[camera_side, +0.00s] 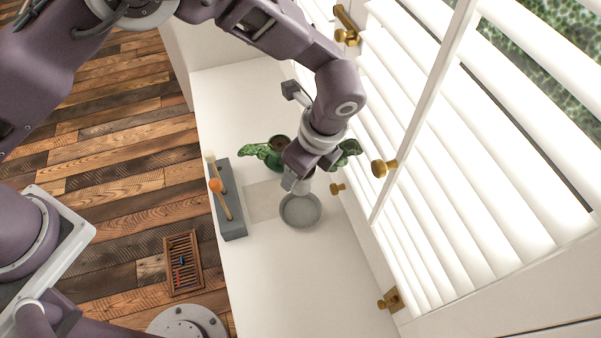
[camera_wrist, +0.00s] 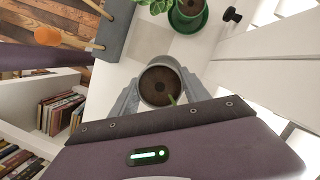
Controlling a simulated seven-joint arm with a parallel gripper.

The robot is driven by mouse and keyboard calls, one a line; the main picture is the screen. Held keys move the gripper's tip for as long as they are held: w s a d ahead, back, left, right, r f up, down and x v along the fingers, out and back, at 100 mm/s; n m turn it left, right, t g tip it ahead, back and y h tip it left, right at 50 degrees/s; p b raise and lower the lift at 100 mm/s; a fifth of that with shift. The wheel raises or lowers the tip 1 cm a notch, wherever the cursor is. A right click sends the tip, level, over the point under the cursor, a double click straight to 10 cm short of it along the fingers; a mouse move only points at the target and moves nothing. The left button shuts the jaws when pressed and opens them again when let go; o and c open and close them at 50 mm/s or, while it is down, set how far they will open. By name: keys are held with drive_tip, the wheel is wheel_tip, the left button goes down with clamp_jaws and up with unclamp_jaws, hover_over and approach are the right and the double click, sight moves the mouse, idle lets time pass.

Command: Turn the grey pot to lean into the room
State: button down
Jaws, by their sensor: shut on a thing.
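The grey pot (camera_wrist: 160,69) is round, filled with brown soil, with a short green stem at its lower right edge in the wrist view. My gripper (camera_wrist: 160,84) is shut on it, one finger on each side. In the side view my gripper (camera_side: 298,184) is over the sill, just above the far edge of a round grey saucer (camera_side: 300,211) that looks empty. The pot is mostly hidden there by my wrist. Leaves (camera_side: 347,151) show right of my wrist; I cannot tell which plant they belong to.
A green potted plant (camera_side: 280,152) stands close behind my gripper. A grey block (camera_side: 233,205) with wooden sticks lies left, beside a pale square (camera_side: 262,200). White shutters (camera_side: 440,150) with brass knobs (camera_side: 383,168) border the right. The sill's near part (camera_side: 300,285) is clear.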

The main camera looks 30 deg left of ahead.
drive_tip(key=shift+r, duration=0.45)
wheel_tip(320, 180, down, 9)
drive_tip(key=m+t, duration=0.1)
drive_tip(key=m, duration=0.3)
drive_tip(key=shift+f, duration=1.75)
drive_tip(key=shift+c, duration=2.2)
unclamp_jaws()
drive_tip(key=shift+r, duration=0.1)
